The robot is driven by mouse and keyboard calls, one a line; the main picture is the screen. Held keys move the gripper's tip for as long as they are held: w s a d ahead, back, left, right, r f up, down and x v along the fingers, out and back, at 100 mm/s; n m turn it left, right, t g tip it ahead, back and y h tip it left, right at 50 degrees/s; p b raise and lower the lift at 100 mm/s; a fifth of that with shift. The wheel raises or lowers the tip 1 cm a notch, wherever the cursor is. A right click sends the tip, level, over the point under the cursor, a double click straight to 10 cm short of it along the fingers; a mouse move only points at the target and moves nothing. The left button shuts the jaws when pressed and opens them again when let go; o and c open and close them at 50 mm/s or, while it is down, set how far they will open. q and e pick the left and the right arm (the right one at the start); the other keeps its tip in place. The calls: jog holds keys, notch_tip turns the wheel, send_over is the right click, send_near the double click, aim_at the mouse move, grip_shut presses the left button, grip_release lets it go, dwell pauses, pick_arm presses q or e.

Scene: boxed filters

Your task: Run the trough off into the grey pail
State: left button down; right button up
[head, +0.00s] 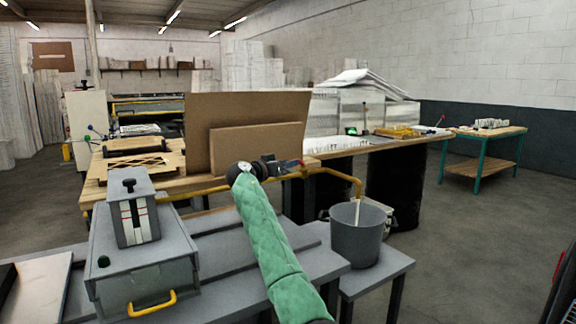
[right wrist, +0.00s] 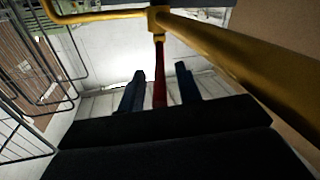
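My right gripper (head: 278,167) is at a valve on a yellow pipe (head: 335,172). In the right wrist view my right gripper (right wrist: 161,88) has its two dark fingers apart, with the red valve lever (right wrist: 159,78) between them and a gap on each side. The lever's red end (head: 294,162) also shows in the head view. The pipe bends down over the grey pail (head: 354,243), which stands upright on a low grey bench. A thin pale stream (head: 357,213) shows under the spout. I cannot clearly tell which part is the trough. My left gripper is out of view.
A grey lidded box (head: 143,277) with a yellow handle (head: 152,305) stands at the left, a grey housing (head: 133,212) on top. Brown boards (head: 256,152) stand behind the pipe. A wire rack (right wrist: 22,100) shows in the right wrist view.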

jog(key=v, duration=0.7)
